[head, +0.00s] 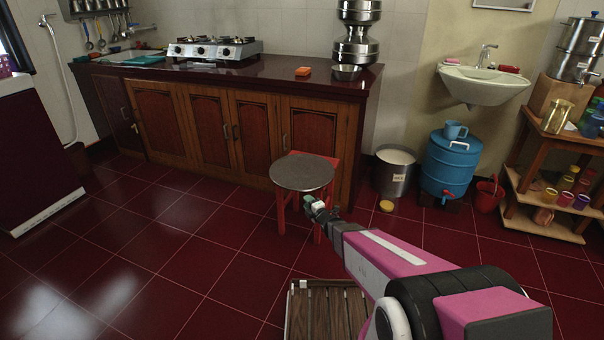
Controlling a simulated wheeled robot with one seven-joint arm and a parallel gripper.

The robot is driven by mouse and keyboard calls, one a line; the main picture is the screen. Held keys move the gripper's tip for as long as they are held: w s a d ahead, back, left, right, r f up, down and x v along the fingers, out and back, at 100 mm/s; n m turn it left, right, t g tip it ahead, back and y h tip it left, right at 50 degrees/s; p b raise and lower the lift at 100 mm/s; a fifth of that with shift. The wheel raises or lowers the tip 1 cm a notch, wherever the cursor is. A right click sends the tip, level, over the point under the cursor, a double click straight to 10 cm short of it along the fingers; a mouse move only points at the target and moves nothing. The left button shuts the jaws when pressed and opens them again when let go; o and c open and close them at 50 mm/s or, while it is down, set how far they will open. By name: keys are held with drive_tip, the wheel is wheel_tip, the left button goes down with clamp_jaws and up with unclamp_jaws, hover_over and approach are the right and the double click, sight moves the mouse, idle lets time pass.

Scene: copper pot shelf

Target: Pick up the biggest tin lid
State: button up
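A large round grey metal lid (302,171) lies flat at the red stool (332,160), covering most of its seat. I cannot tell whether it rests on the seat or is just above it. My gripper (311,204) is at the lid's near edge, slightly right of its middle. The fingers are small and partly hidden by the wrist, so I cannot tell whether they are open or shut, or whether they touch the lid.
A wooden cabinet with a dark counter (240,72) stands behind the stool. To the right are a metal bin (392,178), a blue water drum (449,170) and a wooden shelf (540,215). A slatted wooden stand (327,312) is low in front. The left floor is clear.

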sight(295, 189)
drive_tip(key=shift+s+a+r+x, duration=0.1)
drive_tip(key=shift+x, duration=1.7)
drive_tip(key=shift+s+a+r+x, duration=0.1)
drive_tip(key=shift+a+x, duration=0.05)
drive_tip(key=shift+x, duration=1.7)
drive_tip(key=shift+s+a+r+x, duration=0.1)
drive_tip(key=shift+x, duration=1.7)
clamp_jaws()
